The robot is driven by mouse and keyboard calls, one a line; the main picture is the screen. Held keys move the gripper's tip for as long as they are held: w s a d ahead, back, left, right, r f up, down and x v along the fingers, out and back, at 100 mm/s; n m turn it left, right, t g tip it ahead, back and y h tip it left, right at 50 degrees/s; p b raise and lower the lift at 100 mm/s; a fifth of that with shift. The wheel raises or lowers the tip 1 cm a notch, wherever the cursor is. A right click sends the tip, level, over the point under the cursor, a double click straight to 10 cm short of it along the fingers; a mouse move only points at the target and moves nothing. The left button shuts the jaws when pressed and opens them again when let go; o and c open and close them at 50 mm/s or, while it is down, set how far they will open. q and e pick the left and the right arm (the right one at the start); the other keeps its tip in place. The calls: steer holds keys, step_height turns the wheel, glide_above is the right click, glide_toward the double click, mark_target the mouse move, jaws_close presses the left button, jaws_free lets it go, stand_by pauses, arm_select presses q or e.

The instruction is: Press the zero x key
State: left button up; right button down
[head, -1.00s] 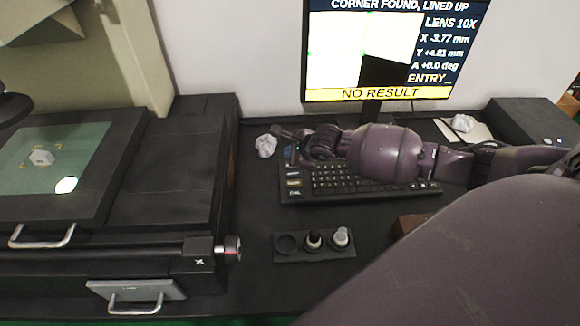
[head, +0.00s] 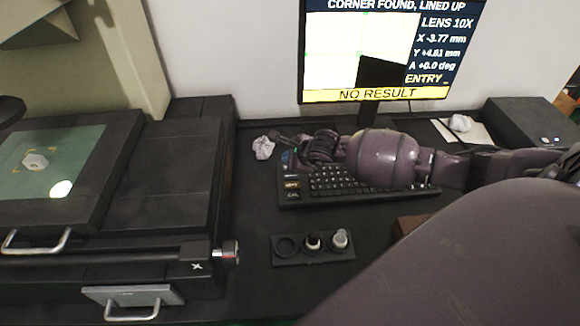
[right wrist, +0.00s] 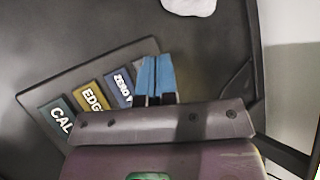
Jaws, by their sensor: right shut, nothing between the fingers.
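The black keyboard (head: 345,180) lies on the bench below the monitor, with a column of coloured keys at its left end. My right gripper (head: 286,158) is shut and empty at the upper end of that column. Its blue fingertips (right wrist: 154,76) lie just beyond the blue ZERO key and hide what is under them. Contact cannot be told. My left gripper is out of view.
The monitor (head: 388,50) reads "NO RESULT". A crumpled white piece (head: 263,148) lies left of the keyboard. A black holder (head: 313,249) with small lenses stands in front. The measuring stage (head: 90,180) fills the left side.

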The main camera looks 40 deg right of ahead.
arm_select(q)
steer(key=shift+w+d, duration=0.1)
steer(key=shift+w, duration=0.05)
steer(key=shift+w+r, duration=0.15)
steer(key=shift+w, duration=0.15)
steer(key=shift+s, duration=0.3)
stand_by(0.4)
arm_select(e)
steer(key=shift+f, duration=0.35)
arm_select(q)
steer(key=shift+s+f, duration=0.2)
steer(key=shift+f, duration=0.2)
arm_select(e)
steer(key=shift+f, duration=0.1)
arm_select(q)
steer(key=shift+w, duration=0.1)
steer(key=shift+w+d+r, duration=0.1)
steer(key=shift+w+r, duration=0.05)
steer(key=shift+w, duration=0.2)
